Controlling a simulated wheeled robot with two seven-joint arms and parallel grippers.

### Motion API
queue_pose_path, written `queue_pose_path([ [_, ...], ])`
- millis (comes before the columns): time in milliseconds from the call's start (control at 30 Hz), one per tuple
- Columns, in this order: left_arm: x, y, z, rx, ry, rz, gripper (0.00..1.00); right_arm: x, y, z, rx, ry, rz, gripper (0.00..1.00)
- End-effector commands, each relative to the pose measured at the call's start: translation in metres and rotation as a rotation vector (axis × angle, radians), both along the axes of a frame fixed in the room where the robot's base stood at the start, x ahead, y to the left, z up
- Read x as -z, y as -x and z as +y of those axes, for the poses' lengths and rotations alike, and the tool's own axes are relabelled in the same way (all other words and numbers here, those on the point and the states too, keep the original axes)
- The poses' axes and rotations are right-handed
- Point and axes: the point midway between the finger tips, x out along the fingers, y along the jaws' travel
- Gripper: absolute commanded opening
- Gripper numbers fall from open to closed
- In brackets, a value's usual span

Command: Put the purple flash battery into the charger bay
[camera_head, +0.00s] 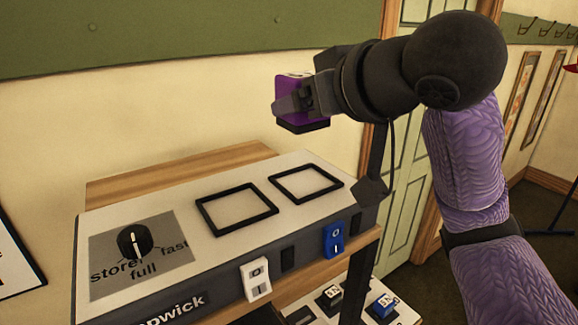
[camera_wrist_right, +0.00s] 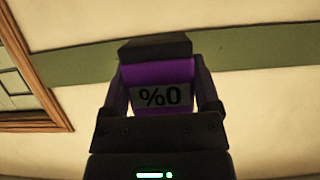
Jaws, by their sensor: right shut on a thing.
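The purple flash battery (camera_head: 302,112) is a purple block with a dark end. My right gripper (camera_head: 300,100) is shut on it and holds it in the air above and behind the charger. In the right wrist view the battery (camera_wrist_right: 160,80) sits between the fingers, with a label reading "%0". The charger (camera_head: 225,215) is a pale-topped box on a wooden shelf. Its top has two black square frames, a left bay (camera_head: 237,209) and a right bay (camera_head: 306,184); both look empty. My left gripper is not in view.
The charger has a black dial (camera_head: 135,241) marked store, full and fast. A white switch (camera_head: 256,280) and a blue switch (camera_head: 334,240) are on its front. Small items (camera_head: 383,305) stand on a lower surface. A door (camera_head: 405,190) and wall are behind.

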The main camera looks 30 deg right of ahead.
Motion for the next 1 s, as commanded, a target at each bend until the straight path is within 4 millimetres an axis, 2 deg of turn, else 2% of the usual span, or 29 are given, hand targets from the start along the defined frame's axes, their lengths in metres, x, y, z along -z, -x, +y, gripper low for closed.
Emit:
queue_pose_path([
  [33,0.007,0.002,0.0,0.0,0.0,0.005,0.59,0.018,0.0,0.0,0.001,0.002,0.005,0.0],
  [333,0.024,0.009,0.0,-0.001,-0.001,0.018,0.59,0.076,0.0,0.0,-0.001,0.001,0.003,0.0],
  [700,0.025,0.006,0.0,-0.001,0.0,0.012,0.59,0.081,0.001,0.0,-0.002,0.001,-0.002,0.0],
  [733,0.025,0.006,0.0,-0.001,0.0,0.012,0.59,0.081,0.0,0.0,-0.002,0.001,-0.001,0.83],
  [800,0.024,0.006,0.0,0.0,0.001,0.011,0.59,0.08,0.0,0.0,-0.002,0.001,-0.001,0.98],
  [1000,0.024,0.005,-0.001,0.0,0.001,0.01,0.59,0.08,0.0,0.0,-0.002,0.001,-0.001,1.0],
])
